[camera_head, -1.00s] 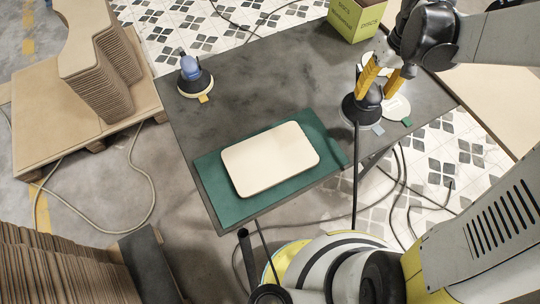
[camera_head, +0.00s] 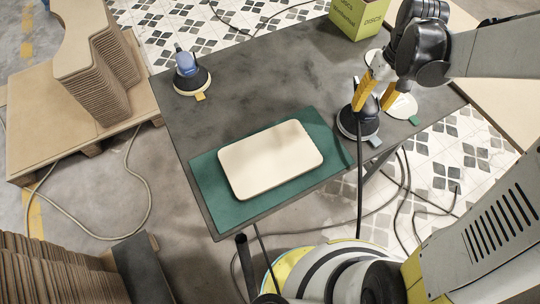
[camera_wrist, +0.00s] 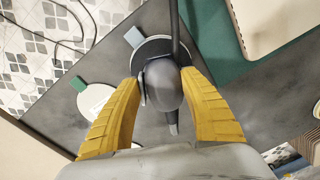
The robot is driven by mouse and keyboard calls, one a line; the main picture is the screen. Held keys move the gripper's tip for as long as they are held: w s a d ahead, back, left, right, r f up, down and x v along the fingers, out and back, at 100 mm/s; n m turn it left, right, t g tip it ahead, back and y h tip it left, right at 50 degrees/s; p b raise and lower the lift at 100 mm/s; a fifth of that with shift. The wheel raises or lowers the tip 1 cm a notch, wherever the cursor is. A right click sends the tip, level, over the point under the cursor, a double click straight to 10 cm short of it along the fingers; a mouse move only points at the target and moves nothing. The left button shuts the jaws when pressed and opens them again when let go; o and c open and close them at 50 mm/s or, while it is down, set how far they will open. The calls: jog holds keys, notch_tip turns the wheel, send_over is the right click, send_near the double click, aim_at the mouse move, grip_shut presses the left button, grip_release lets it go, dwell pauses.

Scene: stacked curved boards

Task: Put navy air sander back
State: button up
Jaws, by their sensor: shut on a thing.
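A dark, rounded sander (camera_head: 366,118), which I take to be the navy air sander, is near the table's right front edge, with a round pad below it and a hose running down past the edge. My gripper (camera_head: 373,98) has its yellow fingers on either side of its body. In the wrist view the sander's body (camera_wrist: 163,85) is between the two fingers (camera_wrist: 165,100), with a grey-blue tab (camera_wrist: 134,37) beside its pad. I cannot tell whether the pad touches the table. A pale disc with a green tab (camera_head: 403,106) lies just right of it, partly hidden by my gripper.
A blue sander (camera_head: 186,67) on a pad with a yellow tab stands at the table's back left. A cream board (camera_head: 270,160) lies on a green mat (camera_head: 215,205). A green box (camera_head: 358,20) stands at the back. The grey table (camera_head: 260,85) is clear between them.

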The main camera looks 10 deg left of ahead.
jog(key=shift+f+b, duration=0.3)
jog(key=o, duration=0.9)
jog(key=r, duration=1.2)
jog(key=shift+d, duration=0.3)
